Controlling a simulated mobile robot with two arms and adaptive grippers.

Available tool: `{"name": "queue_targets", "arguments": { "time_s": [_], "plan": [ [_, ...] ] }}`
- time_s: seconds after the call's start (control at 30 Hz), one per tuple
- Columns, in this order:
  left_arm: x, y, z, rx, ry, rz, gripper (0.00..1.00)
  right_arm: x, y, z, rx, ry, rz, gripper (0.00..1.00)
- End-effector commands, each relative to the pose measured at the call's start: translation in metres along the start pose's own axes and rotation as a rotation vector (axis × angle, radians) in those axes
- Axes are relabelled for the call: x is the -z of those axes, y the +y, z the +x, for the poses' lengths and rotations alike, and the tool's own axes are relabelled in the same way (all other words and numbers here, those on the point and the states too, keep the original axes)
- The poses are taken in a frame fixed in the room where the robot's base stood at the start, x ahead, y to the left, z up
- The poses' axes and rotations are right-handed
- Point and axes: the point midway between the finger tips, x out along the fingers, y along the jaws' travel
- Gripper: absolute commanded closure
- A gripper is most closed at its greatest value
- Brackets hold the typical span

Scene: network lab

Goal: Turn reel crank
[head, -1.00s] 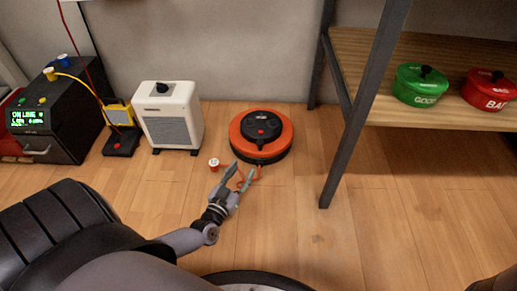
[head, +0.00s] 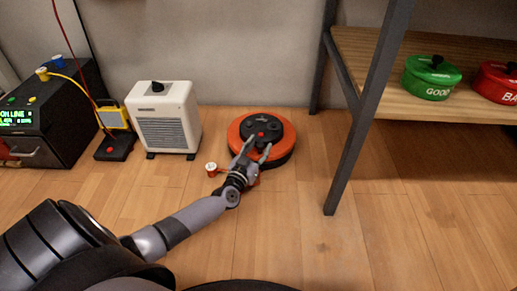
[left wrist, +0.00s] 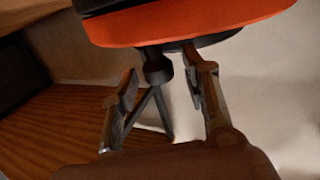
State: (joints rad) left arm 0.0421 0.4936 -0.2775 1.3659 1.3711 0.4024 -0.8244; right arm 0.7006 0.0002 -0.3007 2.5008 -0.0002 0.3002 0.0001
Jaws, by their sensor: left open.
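The reel (head: 236,137) is a round orange drum with a black top and a small red button, on the floor by the wall. In the left wrist view its orange rim (left wrist: 190,22) fills the top. A dark knob-like part (left wrist: 157,68), likely the crank handle, sticks out from the reel between the finger lines. My right gripper is out of view.
A small red-and-white spool (head: 212,169) stands on the floor left of my gripper. A white heater-like box (head: 166,118) and a black unit with a green display (head: 50,120) are left. A shelf leg (head: 352,160) stands right.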

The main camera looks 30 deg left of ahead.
Motion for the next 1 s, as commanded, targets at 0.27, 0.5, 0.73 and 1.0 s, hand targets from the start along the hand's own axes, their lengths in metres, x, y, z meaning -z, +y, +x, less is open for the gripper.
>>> {"name": "queue_targets", "arguments": {
  "time_s": [0.27,0.5,0.73,1.0],
  "plan": [
    [-0.0001,0.0001,-0.0004,0.0,0.0,0.0,0.71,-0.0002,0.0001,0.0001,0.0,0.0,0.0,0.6],
    [-0.0002,0.0002,-0.0005,0.0,0.0,0.0,0.87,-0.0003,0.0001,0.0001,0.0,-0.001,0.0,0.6],
    [-0.0003,0.0002,-0.0006,0.0,0.0,0.0,1.0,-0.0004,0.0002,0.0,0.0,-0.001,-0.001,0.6],
    [-0.0004,0.0003,-0.0007,0.0,0.0,-0.001,1.0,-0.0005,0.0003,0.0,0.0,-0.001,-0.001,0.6]
  ]
}}
